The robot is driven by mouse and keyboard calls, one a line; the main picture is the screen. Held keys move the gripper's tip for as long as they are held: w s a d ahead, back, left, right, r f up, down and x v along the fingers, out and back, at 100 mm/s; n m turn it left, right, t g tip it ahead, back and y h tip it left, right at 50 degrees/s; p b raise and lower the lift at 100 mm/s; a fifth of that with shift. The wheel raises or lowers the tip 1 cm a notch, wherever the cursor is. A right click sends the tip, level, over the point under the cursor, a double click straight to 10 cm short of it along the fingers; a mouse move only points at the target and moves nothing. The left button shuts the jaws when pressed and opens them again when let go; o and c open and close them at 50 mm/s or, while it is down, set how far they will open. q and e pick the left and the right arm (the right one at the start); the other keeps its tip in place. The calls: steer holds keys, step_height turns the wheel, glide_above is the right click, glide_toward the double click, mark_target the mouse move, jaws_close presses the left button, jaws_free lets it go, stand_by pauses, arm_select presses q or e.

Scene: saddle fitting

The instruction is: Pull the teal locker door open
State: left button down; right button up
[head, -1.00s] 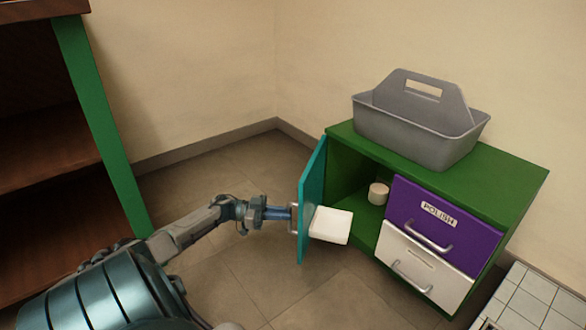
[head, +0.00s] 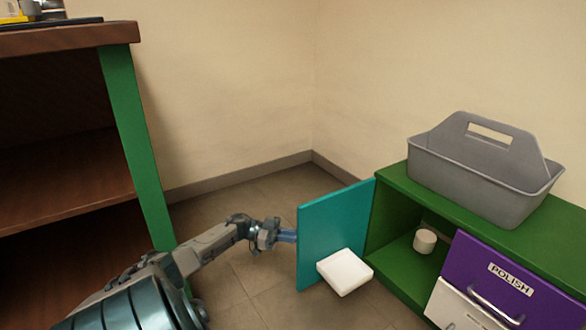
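The teal locker door (head: 325,222) stands wide open at the left end of the green cabinet (head: 390,215), its inner face toward me. A white block (head: 344,272) sits against the lower part of that inner face; I cannot tell how it is held. My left gripper (head: 289,236) is at the door's free left edge, its fingertips partly hidden behind the door. The door's handle is hidden from this side, so I cannot tell whether the fingers are shut on it. My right gripper is not in view.
A white round item (head: 424,241) stands inside the open locker. A grey caddy (head: 487,170) sits on the cabinet top. A purple POLISH drawer (head: 500,270) and a white drawer (head: 462,308) are right of it. A brown shelf unit with a green post (head: 140,150) stands left.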

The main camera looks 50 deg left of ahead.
arm_select(q)
steer(key=shift+w+r, duration=0.15)
steer(key=shift+w, duration=0.15)
steer(key=c, duration=1.5)
jaws_free()
steer(key=shift+w, duration=0.15)
steer(key=shift+o, duration=0.2)
steer(key=p+v, duration=0.1)
steer(key=v, duration=0.6)
steer(key=shift+s+a, duration=0.2)
steer(key=shift+s, duration=0.05)
steer(key=shift+d, duration=0.1)
